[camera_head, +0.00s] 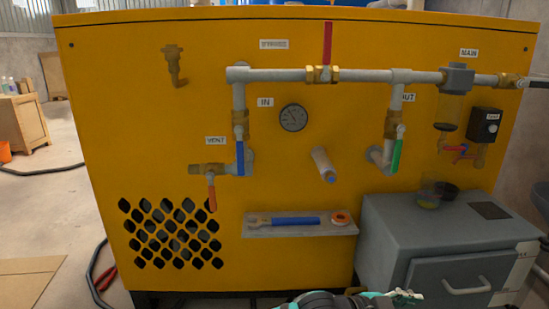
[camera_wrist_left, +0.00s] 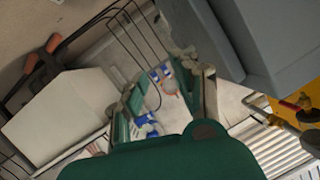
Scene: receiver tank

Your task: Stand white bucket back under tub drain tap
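I cannot make out a white bucket or a tub in either view. A gripper with teal parts (camera_head: 404,297) shows at the bottom edge of the head view, in front of the grey cabinet; it appears to be my left one. In the left wrist view its two green fingers (camera_wrist_left: 165,100) stand apart, with no object clearly held between them. Small blue and white items (camera_wrist_left: 145,122) show beyond the fingers, too small to name. A tap with a red handle (camera_wrist_left: 292,106) is at the right of the wrist view; I cannot tell if it is the drain tap. My right gripper is not visible.
A yellow panel (camera_head: 150,130) with pipes and valves fills the head view. A shelf (camera_head: 262,232) holds a blue-handled wrench and an orange ring. The grey cabinet (camera_head: 400,222) stands at right. A white block (camera_wrist_left: 62,118) and wire rack are in the wrist view. Floor at left is partly clear.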

